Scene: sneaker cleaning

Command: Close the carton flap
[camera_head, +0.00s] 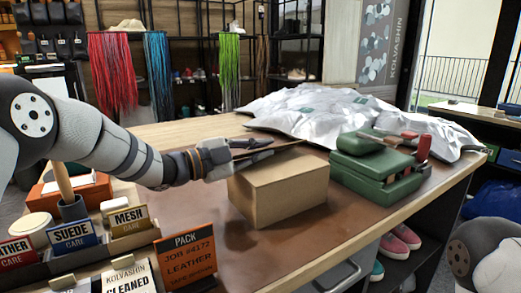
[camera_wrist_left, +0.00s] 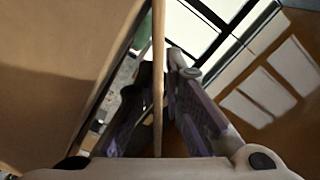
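The brown carton (camera_head: 280,195) stands on the workbench, right of my left gripper. A flap at its far side shows as a thin brown strip near the gripper. In the left wrist view the flap (camera_wrist_left: 158,60) is seen edge-on, running between the two fingers. My left gripper (camera_head: 258,146) is beside the carton's upper far left edge. In the left wrist view its fingers (camera_wrist_left: 160,72) are close together and appear to touch both faces of the flap. The carton's large brown side (camera_wrist_left: 55,65) fills the left of that view. My right gripper is out of view.
A green case (camera_head: 375,170) stands right of the carton, with silvery wrapped bags (camera_head: 330,112) behind. Care-label cards (camera_head: 130,220) and an orange job card (camera_head: 187,260) stand at the front left. The brown mat (camera_head: 300,245) before the carton is clear.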

